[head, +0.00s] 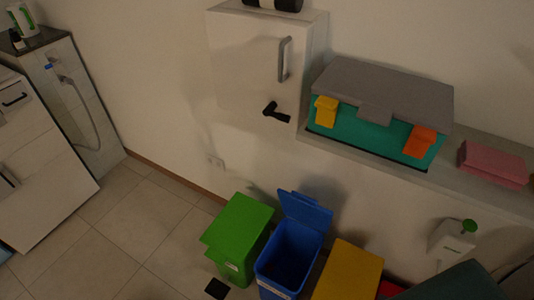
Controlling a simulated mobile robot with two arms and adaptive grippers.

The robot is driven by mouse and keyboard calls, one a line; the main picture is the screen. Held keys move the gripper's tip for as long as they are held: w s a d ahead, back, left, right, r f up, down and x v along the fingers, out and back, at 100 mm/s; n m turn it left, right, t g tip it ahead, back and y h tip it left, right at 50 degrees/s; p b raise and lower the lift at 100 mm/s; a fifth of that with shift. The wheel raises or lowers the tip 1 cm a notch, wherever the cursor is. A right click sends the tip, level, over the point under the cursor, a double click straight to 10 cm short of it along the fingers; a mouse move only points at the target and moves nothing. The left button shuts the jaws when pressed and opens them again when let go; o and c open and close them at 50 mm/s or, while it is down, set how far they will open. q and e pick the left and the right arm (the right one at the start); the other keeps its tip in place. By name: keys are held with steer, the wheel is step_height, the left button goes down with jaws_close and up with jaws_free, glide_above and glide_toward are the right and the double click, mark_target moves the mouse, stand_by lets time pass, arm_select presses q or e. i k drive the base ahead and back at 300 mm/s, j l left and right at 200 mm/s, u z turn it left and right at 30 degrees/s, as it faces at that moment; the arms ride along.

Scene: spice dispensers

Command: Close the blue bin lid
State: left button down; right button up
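The blue bin (276,272) stands on the floor at the bottom centre of the head view. Its blue lid (305,211) is open, raised up at the back of the bin and leaning toward the wall. The dark inside of the bin shows from above. Neither of my grippers shows in this view.
A green bin (239,231) with its lid down stands left of the blue one, and a yellow bin (347,272) stands right. A shelf above holds a teal toolbox (368,138) and pink cloths (493,164). Tiled floor (135,237) at left is clear.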

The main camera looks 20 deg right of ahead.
mark_target(305, 209)
steer(key=k+j, duration=0.15)
steer(key=k, duration=0.25)
steer(key=k+j, duration=0.2)
steer(key=k, duration=0.2)
steer(key=k+j, duration=0.15)
steer(key=k, duration=0.25)
steer(key=k+j, duration=0.1)
steer(key=j, duration=0.35)
